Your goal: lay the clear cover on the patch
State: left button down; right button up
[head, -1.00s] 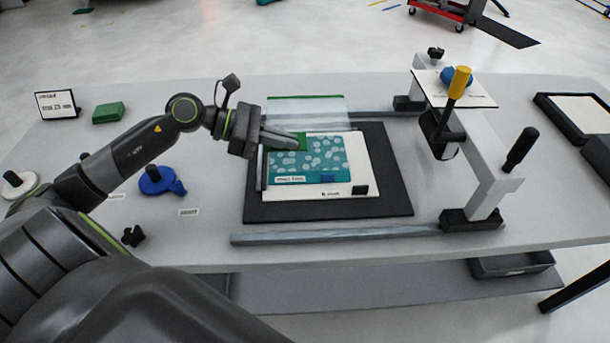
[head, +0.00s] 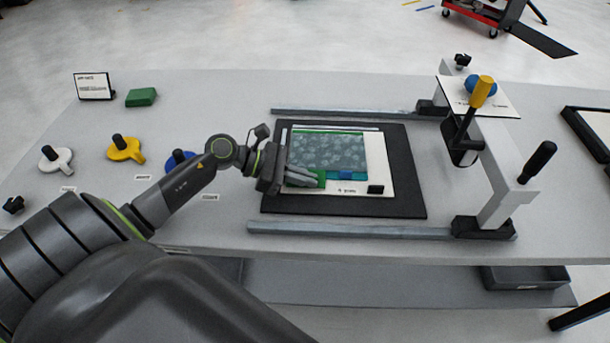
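The teal patterned patch (head: 338,173) lies on a white sheet (head: 379,158) on the black mat (head: 405,165). The clear cover (head: 330,150) spreads over most of the patch and dulls its colours; a teal strip at the front stays brighter. I cannot tell whether the cover touches the patch everywhere. Its green tab (head: 321,176) is at the front left, between the fingers of my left gripper (head: 307,178), which looks shut on it. The gripper hides the patch's front left corner. My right gripper is not in view.
Grey rails (head: 350,230) run along the mat's front and back. A gantry (head: 510,190) with a yellow-handled tool (head: 482,92) stands at the right. White (head: 55,160), yellow (head: 126,150) and blue (head: 178,160) knobbed pieces and a green block (head: 141,97) sit at the left.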

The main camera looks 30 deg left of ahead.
pick_arm(q)
jog(key=shift+f, duration=0.15)
jog(key=c, duration=1.6)
grip_release()
jog(key=shift+r, duration=0.25)
jog(key=shift+s+a, duration=0.15)
jog(key=shift+a, duration=0.1)
jog(key=b+v, duration=0.1)
jog(key=v, duration=0.8)
jog(key=shift+s+a+r, duration=0.15)
jog(key=shift+a+r, duration=0.05)
jog(key=shift+v, duration=0.9)
